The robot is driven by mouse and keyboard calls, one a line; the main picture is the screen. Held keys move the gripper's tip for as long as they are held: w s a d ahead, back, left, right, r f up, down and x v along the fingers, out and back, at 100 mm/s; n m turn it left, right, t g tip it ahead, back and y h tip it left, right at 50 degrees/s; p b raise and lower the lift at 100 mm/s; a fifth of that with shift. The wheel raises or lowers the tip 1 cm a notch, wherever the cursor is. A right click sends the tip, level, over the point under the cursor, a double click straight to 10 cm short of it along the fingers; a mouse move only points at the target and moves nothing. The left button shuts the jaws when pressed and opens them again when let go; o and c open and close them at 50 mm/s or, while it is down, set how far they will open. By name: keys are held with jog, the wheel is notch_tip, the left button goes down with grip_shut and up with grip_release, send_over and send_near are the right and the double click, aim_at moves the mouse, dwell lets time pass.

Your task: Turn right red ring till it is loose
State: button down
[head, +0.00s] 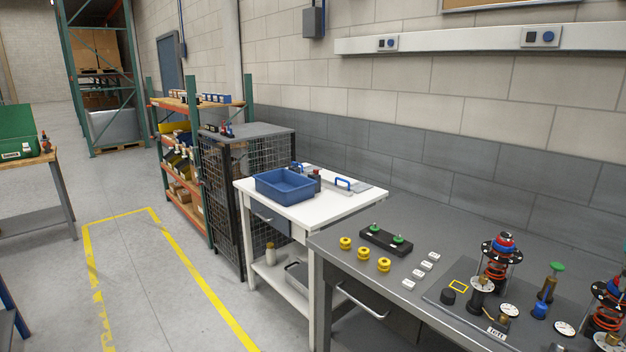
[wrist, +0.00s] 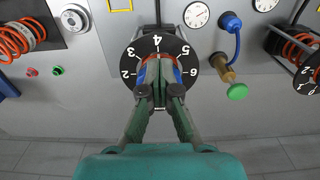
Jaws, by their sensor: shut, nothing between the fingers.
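In the wrist view, my gripper (wrist: 159,82) is shut and empty, its fingers reaching up over a black dial (wrist: 157,44) with white numbers. Red and blue parts (wrist: 143,71) show on both sides of the fingers, in front of the dial. The fingers hide the middle, so I cannot tell whether they touch the red part. In the head view, a spring post (head: 496,272) with a red and blue top stands on the grey bench. A second spring post (head: 607,310) is cut off by the right edge. My gripper does not show in the head view.
Near the dial in the wrist view are a white gauge (wrist: 196,15), a green-ended plunger (wrist: 237,91) and an orange spring (wrist: 16,40). In the head view, several yellow knobs (head: 363,254) and a black block (head: 386,241) sit left on the bench. A blue bin (head: 284,187) stands on the white table.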

jog(key=shift+s+d, duration=0.2)
jog(key=shift+w+r, duration=0.1)
jog(key=shift+r, duration=2.85)
